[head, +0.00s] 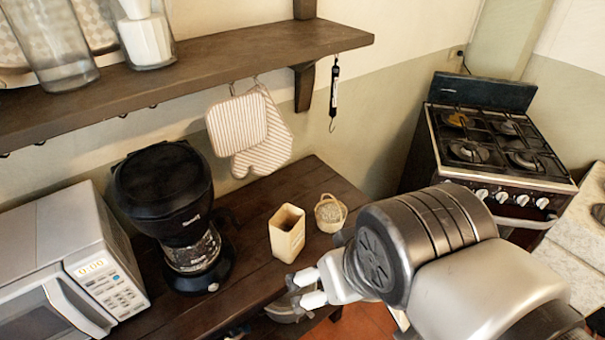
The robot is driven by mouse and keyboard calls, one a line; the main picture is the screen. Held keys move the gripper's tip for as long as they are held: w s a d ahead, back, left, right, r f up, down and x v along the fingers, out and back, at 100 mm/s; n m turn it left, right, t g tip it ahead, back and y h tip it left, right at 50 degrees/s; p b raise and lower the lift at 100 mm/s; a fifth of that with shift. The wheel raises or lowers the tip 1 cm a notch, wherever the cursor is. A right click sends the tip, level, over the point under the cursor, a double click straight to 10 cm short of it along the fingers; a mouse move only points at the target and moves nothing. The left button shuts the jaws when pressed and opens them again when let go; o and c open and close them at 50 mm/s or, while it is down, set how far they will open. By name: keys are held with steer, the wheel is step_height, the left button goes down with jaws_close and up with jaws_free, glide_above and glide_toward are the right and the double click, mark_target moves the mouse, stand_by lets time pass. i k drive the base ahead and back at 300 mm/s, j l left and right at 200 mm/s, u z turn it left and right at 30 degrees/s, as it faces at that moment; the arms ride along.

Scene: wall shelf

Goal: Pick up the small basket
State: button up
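The small basket (330,214) is a round, light woven basket with a thin raised handle. It stands upright near the right end of the dark wooden table, with pale, grainy-looking contents. My gripper (303,290) is in front of and below the basket in the picture, near the table's front edge. Its two light fingers point left and are apart with nothing between them. The gripper does not touch the basket. My arm covers the area to the right and part of the table's right corner.
A cream box-like container (287,236) stands just left of the basket. A coffee maker (168,195) and microwave (75,265) fill the table's left. A wooden shelf (225,55) and hanging oven mitts (262,140) are above. A stove (490,150) stands right.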

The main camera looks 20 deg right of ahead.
mark_target(330, 214)
steer(key=i+j+z, duration=0.2)
steer(key=z, duration=0.2)
steer(key=i+j+z, duration=0.2)
steer(key=z, duration=0.2)
steer(key=i+j+z, duration=0.1)
steer(key=j+z, duration=0.3)
